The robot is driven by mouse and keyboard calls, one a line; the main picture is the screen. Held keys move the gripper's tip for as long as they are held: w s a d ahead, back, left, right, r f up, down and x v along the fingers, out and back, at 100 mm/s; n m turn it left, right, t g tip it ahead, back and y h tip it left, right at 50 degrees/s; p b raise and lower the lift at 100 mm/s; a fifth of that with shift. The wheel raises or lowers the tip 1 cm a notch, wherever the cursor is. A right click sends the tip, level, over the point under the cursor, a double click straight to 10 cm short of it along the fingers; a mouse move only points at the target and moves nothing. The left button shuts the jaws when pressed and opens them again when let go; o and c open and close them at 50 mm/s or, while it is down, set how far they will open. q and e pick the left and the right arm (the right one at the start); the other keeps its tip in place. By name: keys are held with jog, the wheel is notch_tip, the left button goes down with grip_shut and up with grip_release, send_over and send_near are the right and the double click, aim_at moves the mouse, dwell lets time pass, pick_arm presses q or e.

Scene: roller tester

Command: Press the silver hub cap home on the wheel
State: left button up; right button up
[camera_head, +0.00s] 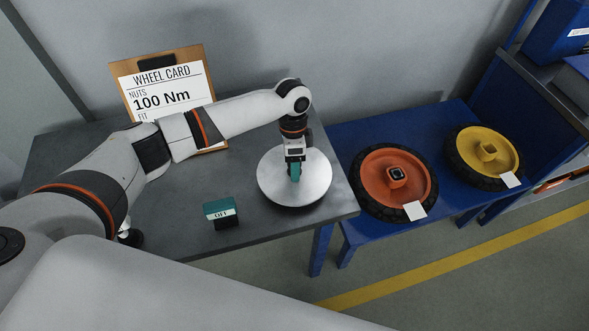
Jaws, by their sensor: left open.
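My left gripper (294,174) points down over the middle of a round silver disc (316,187) on the grey table; its teal fingertips are at or just above the disc, and I cannot tell if they touch. I cannot tell whether this disc is the hub cap or a plate of the tester. An orange wheel (374,167) with a black tyre lies flat on the blue bench, with a small dark square piece with a pale rim (397,173) at its hub. A yellow wheel (474,148) with a raised square yellow hub lies beyond it. My right gripper is not in view.
A small teal box marked OFF (220,212) stands on the grey table (260,228), left of the disc. A clipboard with a wheel card (165,88) leans at the back, partly behind my left arm. White tags lie by both wheels. Blue bins (560,30) stand at upper right.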

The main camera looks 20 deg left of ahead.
pick_arm(q)
jog(key=c, duration=1.1)
jog(key=shift+r, duration=0.15)
notch_tip(320, 180, up, 10)
jog(key=shift+f+b, duration=0.1)
jog(key=shift+b, duration=0.5)
jog(key=o, duration=0.3)
grip_shut()
jog(key=shift+o, duration=0.4)
grip_release()
grip_shut()
